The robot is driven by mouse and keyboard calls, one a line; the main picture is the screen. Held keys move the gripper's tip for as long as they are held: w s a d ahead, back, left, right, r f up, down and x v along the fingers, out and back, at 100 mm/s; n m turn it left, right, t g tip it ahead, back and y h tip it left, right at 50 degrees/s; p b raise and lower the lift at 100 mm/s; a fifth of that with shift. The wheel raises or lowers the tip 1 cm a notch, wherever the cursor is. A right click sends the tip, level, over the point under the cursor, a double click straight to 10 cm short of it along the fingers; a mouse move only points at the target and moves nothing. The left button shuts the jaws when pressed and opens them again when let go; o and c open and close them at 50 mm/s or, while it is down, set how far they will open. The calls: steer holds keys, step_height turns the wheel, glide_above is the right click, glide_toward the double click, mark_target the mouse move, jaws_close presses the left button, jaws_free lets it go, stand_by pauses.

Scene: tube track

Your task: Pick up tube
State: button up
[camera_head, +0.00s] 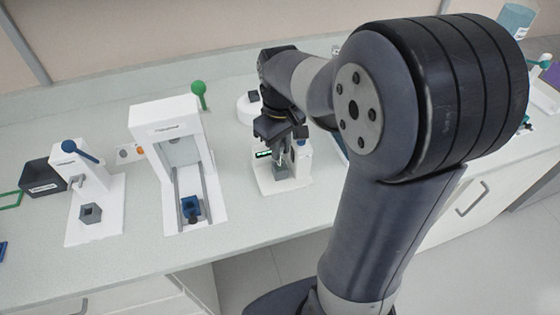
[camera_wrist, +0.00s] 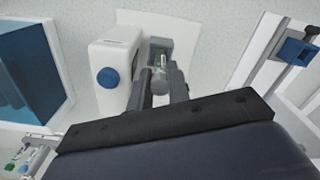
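A small clear tube with a greenish tint (camera_wrist: 160,66) stands in a grey holder (camera_wrist: 163,46) on a white device in the wrist view. My gripper (camera_wrist: 158,80) reaches toward it, with one dark finger on each side of the tube. The fingers look apart, and I cannot tell whether either touches the tube. In the head view my gripper (camera_head: 281,150) points down over the white device (camera_head: 300,166), and it largely hides the tube there.
Left of this device stands a taller white press with a green-knobbed lever (camera_head: 198,90) and a blue block (camera_head: 190,206). Further left is a white device with a blue lever (camera_head: 80,150) beside a black box (camera_head: 42,177). The front counter between the devices is clear.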

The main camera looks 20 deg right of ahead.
steer(key=shift+r, duration=0.15)
step_height(320, 180, up, 10)
steer(key=shift+f, duration=0.15)
stand_by(0.4)
steer(key=shift+f, duration=0.15)
steer(key=shift+f+b, duration=2.75)
steer(key=shift+f, duration=1.85)
